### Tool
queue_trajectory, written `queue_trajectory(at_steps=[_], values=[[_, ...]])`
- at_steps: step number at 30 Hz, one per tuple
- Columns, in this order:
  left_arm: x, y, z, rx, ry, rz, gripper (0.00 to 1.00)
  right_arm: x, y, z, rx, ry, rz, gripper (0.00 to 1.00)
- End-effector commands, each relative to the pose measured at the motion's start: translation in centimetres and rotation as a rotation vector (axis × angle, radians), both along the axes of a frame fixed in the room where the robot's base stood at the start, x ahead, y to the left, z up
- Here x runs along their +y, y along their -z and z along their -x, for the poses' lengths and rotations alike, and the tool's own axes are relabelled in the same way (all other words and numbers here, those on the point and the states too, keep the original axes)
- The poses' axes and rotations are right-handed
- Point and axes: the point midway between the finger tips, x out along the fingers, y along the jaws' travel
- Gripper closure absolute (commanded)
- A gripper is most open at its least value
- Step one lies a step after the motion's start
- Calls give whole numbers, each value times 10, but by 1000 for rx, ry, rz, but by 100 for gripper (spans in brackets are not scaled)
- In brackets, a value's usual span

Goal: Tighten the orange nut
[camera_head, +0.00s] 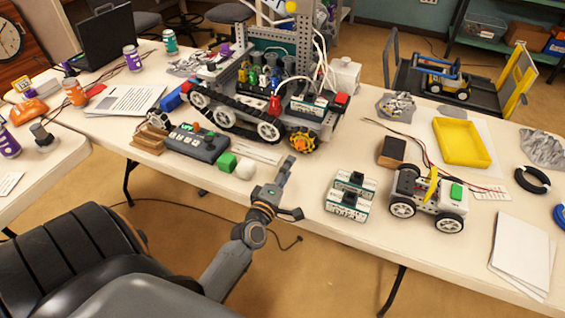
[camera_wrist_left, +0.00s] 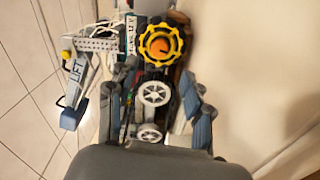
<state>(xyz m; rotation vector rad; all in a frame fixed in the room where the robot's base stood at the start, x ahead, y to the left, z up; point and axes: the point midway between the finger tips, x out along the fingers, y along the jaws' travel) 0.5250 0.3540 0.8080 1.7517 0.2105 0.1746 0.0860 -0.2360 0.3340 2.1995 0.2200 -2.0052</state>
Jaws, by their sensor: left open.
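The orange nut (camera_wrist_left: 163,44) shows as an orange round centre inside a yellow toothed wheel (camera_wrist_left: 145,44) in the left wrist view. In the head view the yellow wheel (camera_head: 303,143) is at the front right corner of the large tracked robot (camera_head: 236,122), and the nut's outline is too small to make out. My left gripper (camera_head: 292,190) is open and empty, in front of the wheel and apart from it, near the table's front edge. In the left wrist view my left gripper (camera_wrist_left: 159,88) has its fingers spread below the yellow wheel. My right gripper is out of view.
A green cube (camera_head: 226,162) and a white block (camera_head: 246,169) lie left of my gripper. Grey-white modules (camera_head: 350,196) and a small white car (camera_head: 428,200) stand to its right. A controller box (camera_head: 197,142) is further left. Some bare table lies right of the wheel.

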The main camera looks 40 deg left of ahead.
Motion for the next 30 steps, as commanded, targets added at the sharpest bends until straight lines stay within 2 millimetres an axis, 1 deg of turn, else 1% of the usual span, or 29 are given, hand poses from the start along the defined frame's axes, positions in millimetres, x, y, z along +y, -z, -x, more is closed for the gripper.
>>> queue_trajectory(at_steps=[1, 3, 8, 26, 30], values=[[-3, 1, 10, 2, 1, 0, 49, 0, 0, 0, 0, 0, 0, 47], [-5, 1, 19, 1, 0, -1, 49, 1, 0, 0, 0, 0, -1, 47], [-8, 0, 30, 0, 0, -1, 49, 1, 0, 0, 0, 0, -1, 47], [-8, 0, 31, -1, 0, 0, 49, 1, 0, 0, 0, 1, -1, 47], [-8, 0, 31, -1, 0, 0, 49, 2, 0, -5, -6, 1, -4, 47]])
